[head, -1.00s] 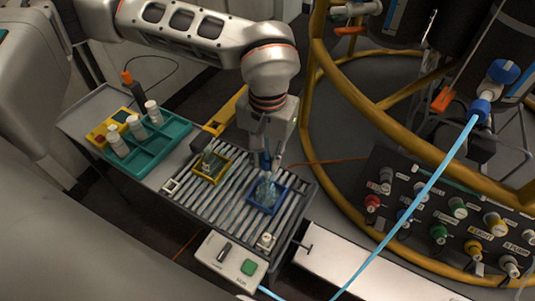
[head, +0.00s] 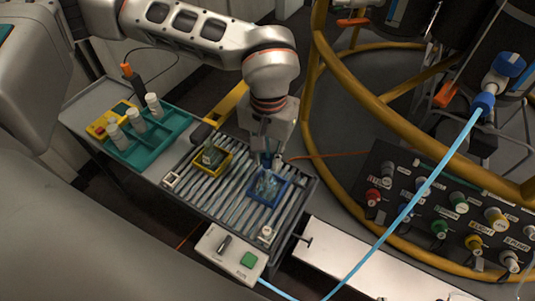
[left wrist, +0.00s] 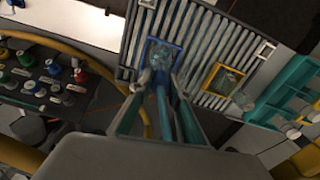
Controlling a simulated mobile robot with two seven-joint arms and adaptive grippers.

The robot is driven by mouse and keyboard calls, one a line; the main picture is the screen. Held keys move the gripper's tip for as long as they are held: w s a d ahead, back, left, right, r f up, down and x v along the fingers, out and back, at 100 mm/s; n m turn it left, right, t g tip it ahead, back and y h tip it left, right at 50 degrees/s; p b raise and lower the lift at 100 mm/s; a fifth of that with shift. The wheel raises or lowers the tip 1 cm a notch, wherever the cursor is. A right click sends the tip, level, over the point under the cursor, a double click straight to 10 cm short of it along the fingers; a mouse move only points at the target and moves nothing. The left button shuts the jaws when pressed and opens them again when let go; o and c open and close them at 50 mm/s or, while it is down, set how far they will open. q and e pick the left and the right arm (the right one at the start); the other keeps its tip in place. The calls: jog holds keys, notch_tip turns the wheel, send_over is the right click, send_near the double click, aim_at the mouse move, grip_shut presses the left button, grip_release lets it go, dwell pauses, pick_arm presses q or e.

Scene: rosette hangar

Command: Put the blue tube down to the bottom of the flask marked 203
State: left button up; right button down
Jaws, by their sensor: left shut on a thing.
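My left gripper (head: 266,160) points down at the blue-framed flask and is shut on the blue tube (left wrist: 162,108), which shows between its fingers in the left wrist view. The clear flask (head: 268,184) stands in a blue square frame (head: 254,202) on the slatted rack. In the left wrist view the tube's far end reaches the flask (left wrist: 161,57); how deep it sits inside I cannot tell. A second clear flask (head: 211,155) stands in a yellow frame (head: 213,177). The number 203 is not legible on either flask. My right gripper is not in view.
A teal tray (head: 168,146) with white bottles lies left of the slatted rack (head: 222,190). A white box with a green button (head: 247,260) sits at the front. A yellow tubular ring (head: 352,92), a light-blue hose (head: 405,210) and a knob panel (head: 410,185) are on the right.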

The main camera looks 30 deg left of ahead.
pick_arm(q)
jog(key=shift+f, duration=0.15)
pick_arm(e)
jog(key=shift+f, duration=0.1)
pick_arm(q)
jog(key=o, duration=1.5)
jog(key=shift+r+p, duration=0.45)
jog(key=shift+r, duration=0.3)
jog(key=shift+r+p, duration=1.45)
jog(key=shift+r, duration=0.85)
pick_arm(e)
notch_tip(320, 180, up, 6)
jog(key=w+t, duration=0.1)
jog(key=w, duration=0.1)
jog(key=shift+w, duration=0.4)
pick_arm(q)
jog(key=shift+s+f, duration=0.1)
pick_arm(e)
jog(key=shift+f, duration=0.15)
